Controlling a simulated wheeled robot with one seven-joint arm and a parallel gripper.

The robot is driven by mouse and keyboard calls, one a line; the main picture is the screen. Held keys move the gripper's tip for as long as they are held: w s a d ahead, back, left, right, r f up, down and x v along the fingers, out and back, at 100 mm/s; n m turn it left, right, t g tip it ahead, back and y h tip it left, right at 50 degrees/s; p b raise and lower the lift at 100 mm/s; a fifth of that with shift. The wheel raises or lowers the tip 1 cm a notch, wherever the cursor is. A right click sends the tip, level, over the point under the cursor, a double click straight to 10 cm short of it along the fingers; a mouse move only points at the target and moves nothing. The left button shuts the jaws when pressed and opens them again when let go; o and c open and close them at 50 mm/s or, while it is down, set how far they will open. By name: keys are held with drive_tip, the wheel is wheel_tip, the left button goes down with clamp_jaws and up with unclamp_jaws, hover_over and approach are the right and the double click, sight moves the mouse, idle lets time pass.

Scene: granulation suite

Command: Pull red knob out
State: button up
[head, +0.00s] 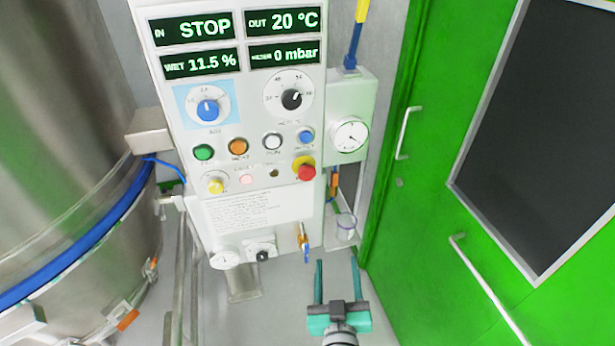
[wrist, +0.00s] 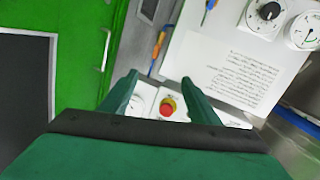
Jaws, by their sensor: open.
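The red knob (head: 306,172) with a yellow base sits at the lower right of the control panel's row of buttons (head: 238,112). My gripper (head: 337,262) is open and empty, below and slightly right of the knob in the head view, with its two teal fingers pointing up. In the wrist view the red knob (wrist: 167,110) and its yellow ring show between the two open fingers (wrist: 160,80). The fingers appear apart from the knob. The picture in the wrist view looks turned upside down.
A green door (head: 425,215) with metal handles stands right of the panel. A large steel vessel (head: 75,130) with a blue band fills the left. A brass valve (head: 303,240) and a small clear cup (head: 346,224) are below the knob, near my gripper.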

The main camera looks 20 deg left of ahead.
sight(308, 176)
drive_tip(key=w+a+r+n+g+y, duration=0.1)
drive_tip(key=w+a+r+n+y, duration=0.2)
drive_tip(key=r, duration=0.4)
drive_tip(key=w+a+r+n+y, duration=0.2)
drive_tip(key=w+a+r+n, duration=0.2)
drive_tip(key=r, duration=0.3)
drive_tip(key=x, duration=1)
drive_tip(key=shift+w+a+f, duration=0.1)
drive_tip(key=shift+w+f, duration=0.1)
drive_tip(key=shift+f, duration=0.1)
